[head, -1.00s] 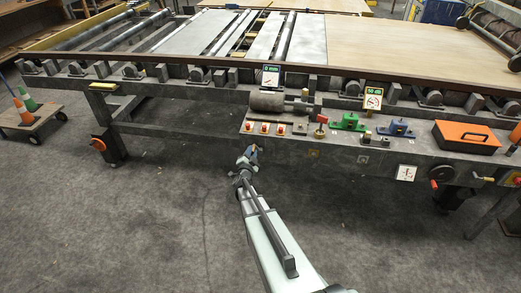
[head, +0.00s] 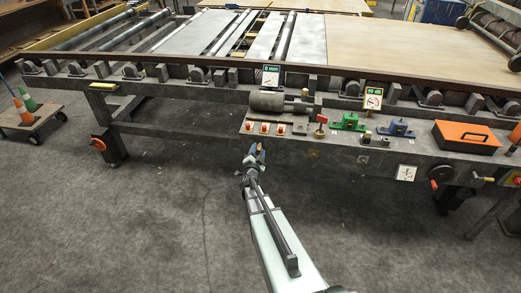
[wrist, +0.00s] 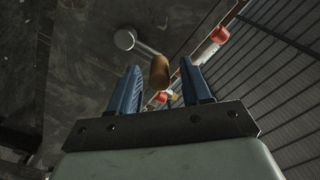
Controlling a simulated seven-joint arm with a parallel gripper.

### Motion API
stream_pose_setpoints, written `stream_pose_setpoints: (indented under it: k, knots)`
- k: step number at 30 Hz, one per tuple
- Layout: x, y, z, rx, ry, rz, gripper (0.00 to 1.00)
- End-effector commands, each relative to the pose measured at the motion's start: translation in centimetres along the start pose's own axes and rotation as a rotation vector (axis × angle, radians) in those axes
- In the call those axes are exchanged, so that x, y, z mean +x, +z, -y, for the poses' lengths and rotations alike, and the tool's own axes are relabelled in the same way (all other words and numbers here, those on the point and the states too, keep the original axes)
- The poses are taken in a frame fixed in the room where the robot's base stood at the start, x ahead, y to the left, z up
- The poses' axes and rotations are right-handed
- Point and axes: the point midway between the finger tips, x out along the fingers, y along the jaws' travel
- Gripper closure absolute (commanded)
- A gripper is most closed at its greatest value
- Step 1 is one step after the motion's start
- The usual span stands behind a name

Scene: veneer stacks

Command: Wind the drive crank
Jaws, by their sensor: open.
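A crank with a pale round hub, a short arm and a brown handle (wrist: 159,72) shows in the wrist view. The handle lies across the gap between my gripper's (wrist: 160,82) two blue fingers, towards the right one. My gripper is open; I see no finger closed on the handle. In the head view my gripper (head: 257,150) is at the front face of the machine, below the row of red buttons (head: 264,128). An orange-brown spot shows at its fingertips there; the crank's hub and arm cannot be made out behind it.
The machine's front beam carries a red block (head: 322,120), a green block (head: 347,121), a blue block (head: 396,128) and an orange toolbox (head: 466,137). A dark handwheel (head: 441,173) is further right. The floor around my arm is clear. A trolley with cones (head: 31,119) stands left.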

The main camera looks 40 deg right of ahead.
Motion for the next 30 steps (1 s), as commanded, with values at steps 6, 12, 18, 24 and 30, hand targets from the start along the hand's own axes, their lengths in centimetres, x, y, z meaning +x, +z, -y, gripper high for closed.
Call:
stream_pose_setpoints:
  k: [6,12,18,24,30]
  knots:
    - [-1.4,0.0,0.0,0.0,0.0,0.002,0.52]
    - [-3.0,-0.1,0.1,0.0,0.0,0.001,0.52]
    - [-4.6,-0.1,0.0,0.0,0.0,0.001,0.52]
    - [-6.2,-0.1,0.0,0.0,0.0,0.001,0.52]
    - [-7.0,0.0,0.0,0.0,0.0,0.0,0.52]
